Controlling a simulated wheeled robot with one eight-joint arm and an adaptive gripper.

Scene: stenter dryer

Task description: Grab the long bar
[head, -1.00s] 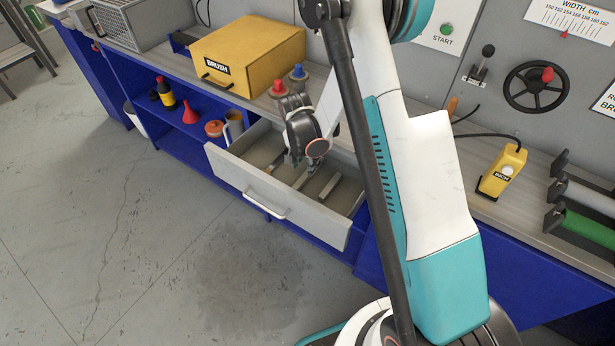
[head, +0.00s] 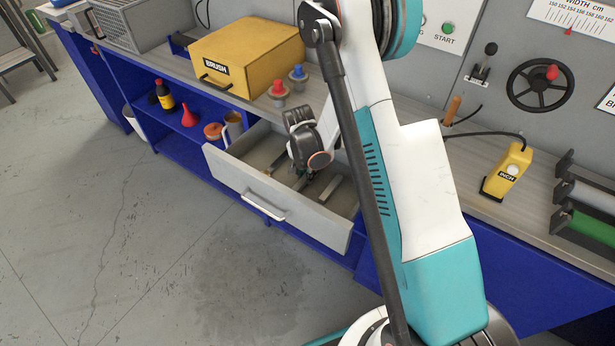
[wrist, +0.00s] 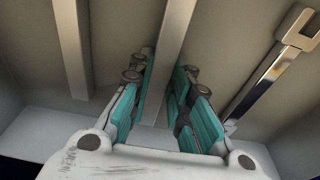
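My gripper (head: 302,182) reaches down into the open grey drawer (head: 235,185). In the wrist view its teal-padded fingers (wrist: 162,105) are apart, one on each side of a long pale bar (wrist: 174,40). The bar runs lengthwise between them; whether the pads touch it I cannot tell. A shorter-looking pale bar (wrist: 73,50) lies to the left. A shiny metal tool with a forked end (wrist: 275,70) lies to the right. In the head view one pale bar (head: 330,188) shows right of my gripper; the gripper and arm hide part of the drawer's contents.
The drawer's front with its handle (head: 263,207) stands out from the blue bench. A yellow BRUSH box (head: 247,55), red and blue knobs (head: 279,88) and a yellow switch box (head: 506,172) are on the bench top. A mug (head: 232,127) stands on the shelf left of the drawer.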

